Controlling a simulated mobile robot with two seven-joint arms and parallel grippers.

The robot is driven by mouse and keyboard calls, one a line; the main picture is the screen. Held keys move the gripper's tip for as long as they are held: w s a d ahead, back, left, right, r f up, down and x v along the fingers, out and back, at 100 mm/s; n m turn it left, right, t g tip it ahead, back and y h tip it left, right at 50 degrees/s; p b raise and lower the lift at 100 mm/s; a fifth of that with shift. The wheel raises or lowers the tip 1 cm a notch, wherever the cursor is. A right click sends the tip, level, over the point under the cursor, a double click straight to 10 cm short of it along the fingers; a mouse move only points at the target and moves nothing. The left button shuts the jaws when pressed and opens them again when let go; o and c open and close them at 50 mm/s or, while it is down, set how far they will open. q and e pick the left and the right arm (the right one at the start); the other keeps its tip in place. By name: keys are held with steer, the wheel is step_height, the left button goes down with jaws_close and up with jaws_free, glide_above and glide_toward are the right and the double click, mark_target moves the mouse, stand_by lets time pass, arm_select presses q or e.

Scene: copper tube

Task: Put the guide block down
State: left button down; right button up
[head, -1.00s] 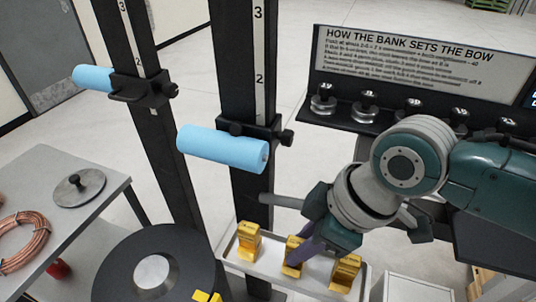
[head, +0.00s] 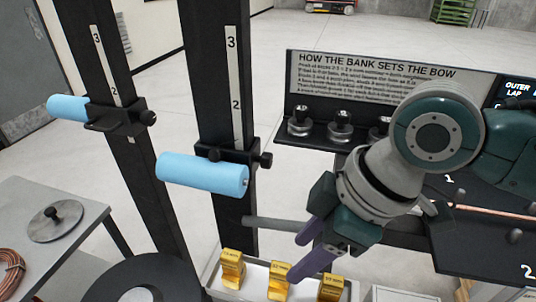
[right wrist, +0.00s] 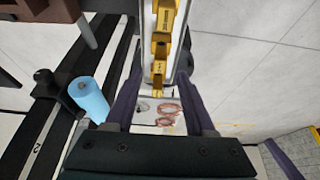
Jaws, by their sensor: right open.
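Three gold guide blocks stand in a row in a pale tray (head: 257,268): a left one (head: 232,268), a middle one (head: 278,281) and a right one (head: 331,288). They also show in the right wrist view in their tray, lined up near the top centre, with one block (right wrist: 160,46) between the others. My right gripper (head: 303,250) is open and empty, with its purple fingers apart, above the middle and right blocks. Its fingers also show in the right wrist view (right wrist: 160,105) with nothing between them. My left gripper is not in view.
Two black posts carry light blue rollers (head: 203,174) left of my right arm. A grey rod (head: 275,224) sticks out behind the gripper. A sign board (head: 375,78) with a shelf of weights stands behind. A side table (head: 75,250) is at left.

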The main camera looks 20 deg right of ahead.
steer(key=v, duration=0.5)
steer(key=s+a+m+t, duration=0.1)
steer(key=s+a+m, duration=0.2)
steer(key=s, duration=0.3)
steer(key=s+d+f+m+h, duration=0.1)
steer(key=s+d+m+h, duration=0.2)
steer(key=s+d+m, duration=0.3)
steer(key=shift+s+d, duration=0.5)
steer(key=shift+s, duration=0.35)
steer(key=shift+a+f, duration=0.1)
